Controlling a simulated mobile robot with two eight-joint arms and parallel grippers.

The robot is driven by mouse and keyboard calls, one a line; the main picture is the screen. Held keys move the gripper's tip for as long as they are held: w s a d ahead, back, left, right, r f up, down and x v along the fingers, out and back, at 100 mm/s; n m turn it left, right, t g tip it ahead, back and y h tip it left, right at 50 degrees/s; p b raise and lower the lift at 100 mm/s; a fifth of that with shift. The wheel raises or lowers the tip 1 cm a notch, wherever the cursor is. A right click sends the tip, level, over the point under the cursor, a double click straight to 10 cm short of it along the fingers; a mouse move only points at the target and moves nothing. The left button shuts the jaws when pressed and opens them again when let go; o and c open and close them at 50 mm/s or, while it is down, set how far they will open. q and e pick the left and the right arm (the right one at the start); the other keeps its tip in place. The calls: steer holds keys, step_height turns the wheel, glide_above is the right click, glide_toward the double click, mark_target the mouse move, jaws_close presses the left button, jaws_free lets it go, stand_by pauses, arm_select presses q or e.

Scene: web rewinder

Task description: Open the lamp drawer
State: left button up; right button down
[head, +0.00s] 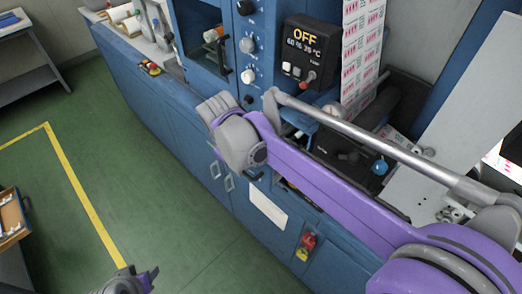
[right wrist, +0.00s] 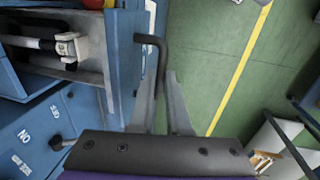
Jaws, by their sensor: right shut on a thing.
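My right arm reaches in from the right in the head view, and my right gripper (head: 213,108) is at the blue machine's front, beside the knobs. In the right wrist view my right gripper (right wrist: 163,88) has its grey fingers around a dark, bent bar handle (right wrist: 151,39), and it is shut on it. The handle is hidden in the head view by my gripper. My left gripper (head: 145,278) shows only partly at the bottom left edge, apart from the machine.
An open bay (head: 200,45) and several knobs (head: 247,45) are beside my right gripper. A black panel (head: 304,50) reads OFF, 60 %, 35 °C. A red emergency button (head: 308,243) is on the lower front. The green floor (head: 150,190) before the machine is clear.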

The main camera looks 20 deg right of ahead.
steer(key=s+a, duration=0.4)
steer(key=a, duration=0.5)
steer(key=s+a, duration=0.3)
steer(key=a, duration=0.6)
steer(key=shift+s+a, duration=0.4)
steer(key=c, duration=0.9)
jaws_free()
steer(key=shift+r, duration=0.1)
steer(key=r, duration=0.3)
steer(key=a+r, duration=0.1)
steer(key=r, duration=0.6)
steer(key=shift+s+a+r, duration=0.25)
steer(key=shift+s+a, duration=0.1)
steer(key=shift+s+f, duration=0.1)
